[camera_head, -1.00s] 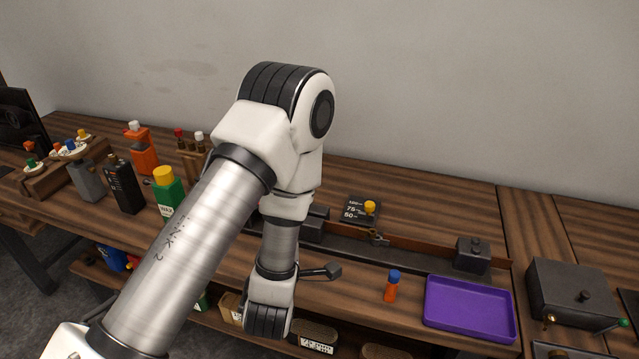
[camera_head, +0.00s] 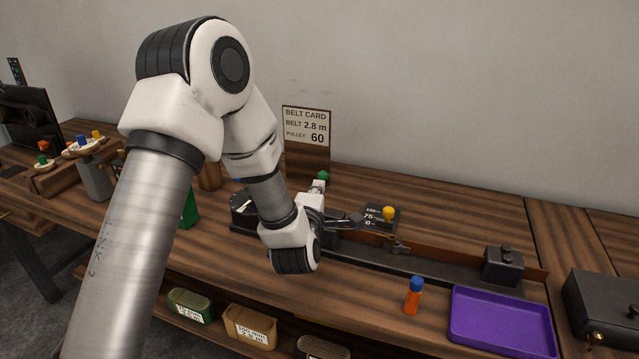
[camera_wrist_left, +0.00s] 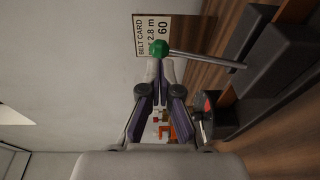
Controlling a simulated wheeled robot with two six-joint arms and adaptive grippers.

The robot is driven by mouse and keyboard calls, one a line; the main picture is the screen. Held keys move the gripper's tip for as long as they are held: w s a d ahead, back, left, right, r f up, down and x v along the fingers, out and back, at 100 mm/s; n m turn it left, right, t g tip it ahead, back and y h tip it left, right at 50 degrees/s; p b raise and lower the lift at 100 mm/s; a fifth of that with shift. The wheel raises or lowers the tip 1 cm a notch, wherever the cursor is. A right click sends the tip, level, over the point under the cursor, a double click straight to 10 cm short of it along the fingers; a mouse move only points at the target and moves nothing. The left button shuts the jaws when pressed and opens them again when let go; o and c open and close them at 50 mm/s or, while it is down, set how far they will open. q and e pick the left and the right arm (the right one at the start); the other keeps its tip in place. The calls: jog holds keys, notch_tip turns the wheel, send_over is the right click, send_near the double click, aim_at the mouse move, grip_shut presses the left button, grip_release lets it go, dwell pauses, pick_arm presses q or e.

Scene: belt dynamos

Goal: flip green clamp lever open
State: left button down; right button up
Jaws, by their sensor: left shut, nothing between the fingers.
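The clamp lever is a thin metal rod with a green ball knob (camera_wrist_left: 157,48). In the left wrist view the rod runs from the knob toward the dark fixture at right; the sideways belt card suggests the knob is the upper end. In the head view the green knob (camera_head: 323,176) shows just above my left gripper (camera_head: 318,188), and the rod is hidden. My left gripper's fingers (camera_wrist_left: 160,70) are shut and empty, with their tips close to the knob. I cannot tell whether they touch it. My right gripper is out of view.
A belt card (camera_head: 306,128) stands behind the lever. A dark rail (camera_head: 430,264) runs right, with a yellow knob (camera_head: 388,213) behind it. An orange bottle with a blue cap (camera_head: 413,297) and a purple tray (camera_head: 500,322) stand in front. The back right tabletop is clear.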

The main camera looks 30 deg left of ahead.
aim_at(323, 179)
pick_arm(q)
jog(key=shift+x, duration=1.2)
jog(key=shift+w+a+b, duration=0.1)
jog(key=shift+w+b, duration=0.8)
jog(key=shift+b, duration=0.35)
